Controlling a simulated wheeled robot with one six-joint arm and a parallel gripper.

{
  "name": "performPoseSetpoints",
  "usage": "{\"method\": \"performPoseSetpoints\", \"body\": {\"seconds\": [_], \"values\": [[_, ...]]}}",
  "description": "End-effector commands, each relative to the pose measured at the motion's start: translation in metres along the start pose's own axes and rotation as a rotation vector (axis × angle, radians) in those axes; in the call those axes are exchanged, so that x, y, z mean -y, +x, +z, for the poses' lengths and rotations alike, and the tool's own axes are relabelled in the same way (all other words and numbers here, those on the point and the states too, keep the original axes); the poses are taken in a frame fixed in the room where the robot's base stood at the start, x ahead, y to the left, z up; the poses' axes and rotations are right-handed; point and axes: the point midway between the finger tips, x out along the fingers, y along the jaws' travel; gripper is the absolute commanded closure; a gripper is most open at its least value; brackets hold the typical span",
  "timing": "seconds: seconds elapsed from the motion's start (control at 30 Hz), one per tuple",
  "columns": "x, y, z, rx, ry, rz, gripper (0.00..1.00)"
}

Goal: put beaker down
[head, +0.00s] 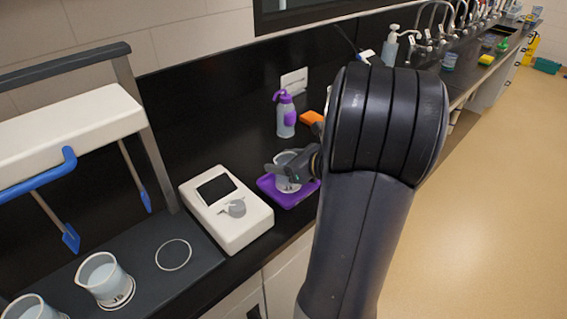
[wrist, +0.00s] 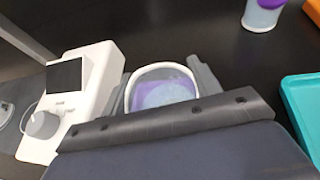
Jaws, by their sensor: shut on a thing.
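The beaker (head: 288,186) is a clear, pale vessel, upright over the purple tray (head: 299,200) on the black bench. My gripper (head: 284,173) is shut on it, and my dark arm comes in from the right. In the wrist view the beaker (wrist: 163,88) has its open mouth towards the camera, between the two grey fingers of my gripper (wrist: 163,82). Purple shows through its inside. I cannot tell whether its base touches the tray or hangs just above it.
A white device (head: 227,210) with a dark screen and knob stands left of the tray. A purple-topped bottle (head: 285,115) and orange sponge (head: 311,118) stand behind. A teal tray (wrist: 306,108) lies right in the wrist view. Another beaker (head: 103,277) stands on the grey stand.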

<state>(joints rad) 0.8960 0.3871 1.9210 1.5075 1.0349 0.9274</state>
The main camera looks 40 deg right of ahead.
Motion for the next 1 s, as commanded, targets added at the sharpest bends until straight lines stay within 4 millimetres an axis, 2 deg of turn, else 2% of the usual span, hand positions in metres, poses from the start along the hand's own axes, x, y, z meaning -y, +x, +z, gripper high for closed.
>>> {"method": "performPoseSetpoints", "body": {"seconds": [0.43, 0.47, 0.5, 0.7, 1.0], "values": [[0.0, 0.003, -0.0069, 0.002, 0.0, 0.0, 0.69], [-0.0001, 0.0027, -0.0064, 0.001, 0.0, 0.0, 0.4], [-0.0001, 0.0025, -0.0059, 0.001, 0.0, 0.0, 0.36], [-0.0001, 0.0024, -0.0058, 0.001, 0.0, 0.0, 0.2], [-0.0001, 0.0015, -0.0035, 0.001, 0.0, 0.0, 0.2]]}}
